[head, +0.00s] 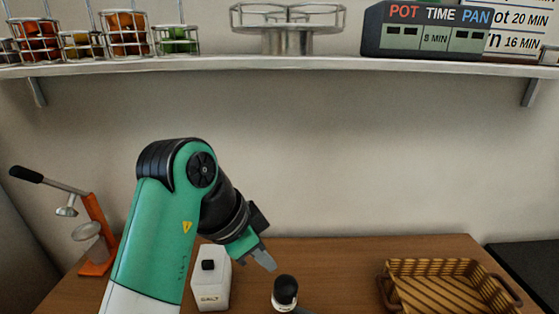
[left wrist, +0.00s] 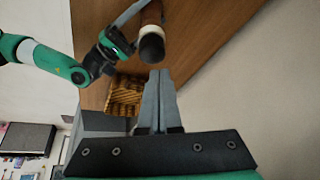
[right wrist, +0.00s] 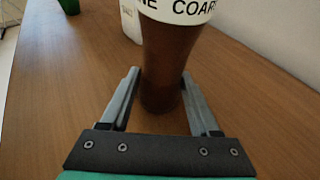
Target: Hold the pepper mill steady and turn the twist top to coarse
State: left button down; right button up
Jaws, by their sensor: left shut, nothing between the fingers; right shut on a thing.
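The pepper mill (head: 285,292) stands at the front of the table, showing its black top in the head view. In the right wrist view its brown body (right wrist: 170,62) and white collar (right wrist: 178,10) with "COAR" lettering show; the top is out of frame. My right gripper (right wrist: 160,88) is shut on the brown body, one finger on each side. My left gripper (head: 268,265) is shut and empty, above and left of the black top. In the left wrist view its fingertips (left wrist: 160,74) point toward the dark top (left wrist: 152,48), apparently just short of it.
A white salt container (head: 211,285) with a black cap stands left of the mill. A wicker basket (head: 445,285) is at the right. An orange lever press (head: 97,235) stands at the far left. A shelf (head: 280,67) with jars and a timer runs above.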

jog(key=shift+f, duration=0.1)
pick_arm(q)
notch_tip(320, 180, down, 6)
jog(key=a, duration=0.1)
jog(key=shift+w, duration=0.15)
dwell(0.4)
jog(key=shift+d+f, duration=0.1)
jog(key=shift+d, duration=0.5)
dwell(1.0)
notch_tip(320, 180, up, 6)
jog(key=shift+a, duration=0.15)
dwell(0.6)
jog(key=shift+r, duration=0.2)
